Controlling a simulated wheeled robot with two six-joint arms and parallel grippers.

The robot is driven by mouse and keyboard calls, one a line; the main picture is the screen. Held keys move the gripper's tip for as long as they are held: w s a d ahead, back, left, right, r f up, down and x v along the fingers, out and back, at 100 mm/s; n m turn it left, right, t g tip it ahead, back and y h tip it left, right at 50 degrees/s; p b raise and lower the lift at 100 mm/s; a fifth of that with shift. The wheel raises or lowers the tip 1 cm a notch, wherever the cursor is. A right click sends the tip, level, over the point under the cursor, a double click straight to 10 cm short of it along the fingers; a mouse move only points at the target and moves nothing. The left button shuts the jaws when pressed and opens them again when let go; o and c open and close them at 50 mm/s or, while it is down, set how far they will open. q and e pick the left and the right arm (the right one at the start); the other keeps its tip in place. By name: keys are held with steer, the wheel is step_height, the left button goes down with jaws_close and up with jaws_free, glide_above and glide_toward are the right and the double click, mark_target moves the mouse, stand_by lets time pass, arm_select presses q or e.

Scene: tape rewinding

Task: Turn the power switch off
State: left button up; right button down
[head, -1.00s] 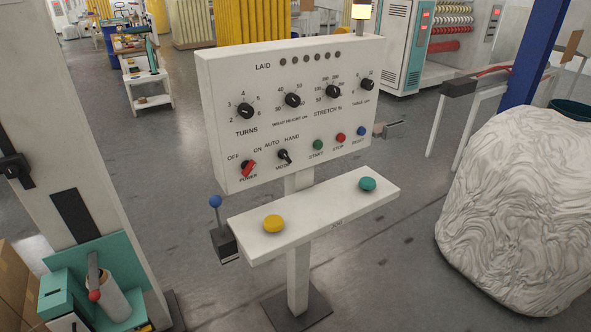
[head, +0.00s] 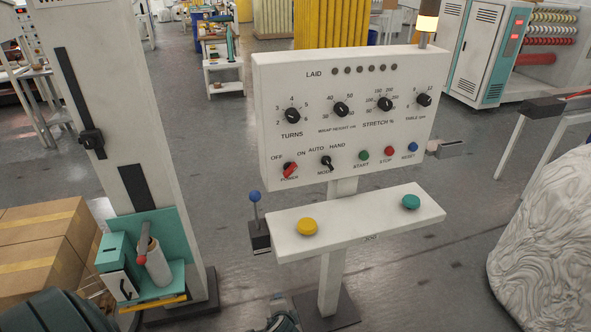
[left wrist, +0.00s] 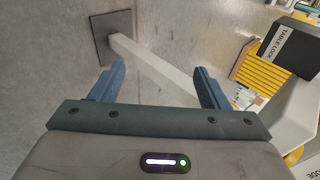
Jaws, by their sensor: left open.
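The power switch (head: 290,170) is a red-marked knob at the lower left of the white control panel (head: 440,75) in the head view. Its red bar slants from lower left to upper right, toward the ON label rather than OFF. My left gripper (left wrist: 161,85) is open and empty in the left wrist view, its two blue fingers apart. Beyond the fingers lie the panel's white post (left wrist: 150,65) and its dark foot plate (left wrist: 113,38). The switch does not show in the wrist view. My right gripper is in neither view.
A shelf with a yellow button (head: 307,227) and a green button (head: 411,202) juts out below the panel. A blue-knobbed lever (head: 254,197) stands at its left. The white column (head: 120,100) and cardboard boxes (head: 40,245) are left; a wrapped bale (head: 550,240) is right.

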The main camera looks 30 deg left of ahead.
arm_select(q)
steer(key=w+a+r+m+t+y+p, duration=0.1)
steer(key=w+a+r+y, duration=0.1)
steer(key=r, duration=1)
steer(key=w+a+r+t+y, duration=0.1)
steer(key=w+a+r+y, duration=0.15)
steer(key=r, duration=0.85)
steer(key=m+t+y, duration=0.3)
steer(key=m+y, duration=0.1)
steer(key=m, duration=0.3)
glide_toward(291, 173)
steer(key=p+x, duration=0.4)
steer(key=x, duration=0.4)
steer(key=shift+w+a+r, duration=0.15)
steer(key=shift+w+a, duration=0.05)
steer(key=shift+w, duration=0.1)
steer(key=shift+w+a, duration=0.15)
steer(key=shift+a, duration=0.05)
steer(key=shift+c, duration=0.4)
